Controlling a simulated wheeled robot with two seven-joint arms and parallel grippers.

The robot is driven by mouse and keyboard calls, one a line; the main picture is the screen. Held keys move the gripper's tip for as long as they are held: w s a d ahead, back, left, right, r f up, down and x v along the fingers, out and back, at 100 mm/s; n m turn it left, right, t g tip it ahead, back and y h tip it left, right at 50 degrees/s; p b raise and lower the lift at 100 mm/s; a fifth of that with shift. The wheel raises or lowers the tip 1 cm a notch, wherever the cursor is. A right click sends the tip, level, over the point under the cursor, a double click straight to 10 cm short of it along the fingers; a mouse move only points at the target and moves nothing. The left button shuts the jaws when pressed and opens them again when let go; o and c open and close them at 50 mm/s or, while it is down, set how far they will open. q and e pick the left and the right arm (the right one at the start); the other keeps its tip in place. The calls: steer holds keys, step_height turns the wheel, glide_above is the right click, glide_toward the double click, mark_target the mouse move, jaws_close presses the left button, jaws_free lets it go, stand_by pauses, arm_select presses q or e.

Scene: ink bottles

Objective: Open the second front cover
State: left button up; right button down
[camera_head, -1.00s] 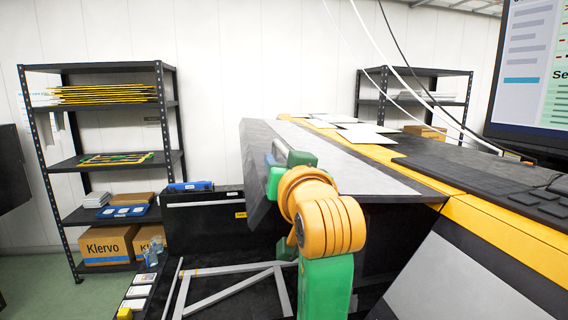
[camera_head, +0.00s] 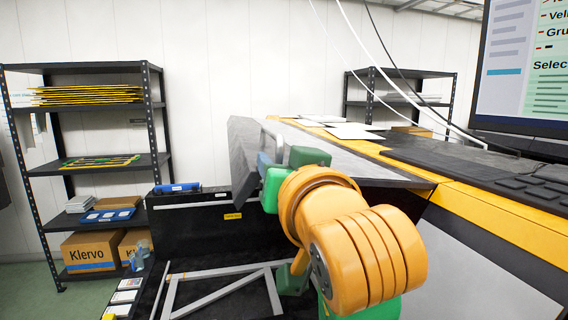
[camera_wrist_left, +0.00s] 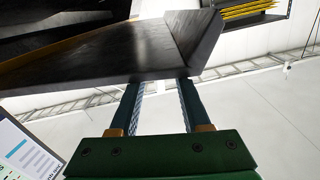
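The front cover (camera_head: 370,167) is a long grey panel with a bent dark front lip (camera_head: 243,160), raised over a dark machine opening. A pale handle (camera_head: 273,133) shows at its near left end. My left gripper (camera_head: 270,172), green with an orange wrist, is at this lip, just below the handle. In the left wrist view the cover (camera_wrist_left: 110,55) spans the top, and the two parallel fingers (camera_wrist_left: 158,90) reach its edge with a clear gap between them. Their tips are partly hidden by the cover, and contact cannot be told. My right gripper is not in view.
A dark interior with a grey metal frame (camera_head: 225,291) lies below the cover. White sheets (camera_head: 355,132) lie on the machine top beside a yellow edge strip (camera_head: 480,210). A monitor (camera_head: 525,70) stands at right. A shelf (camera_head: 105,163) with boxes stands at left.

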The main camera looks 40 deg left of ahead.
arm_select(q)
steer(key=v, duration=0.7)
steer(key=shift+s+d+b, duration=0.2)
steer(key=shift+d+b, duration=0.1)
stand_by(0.3)
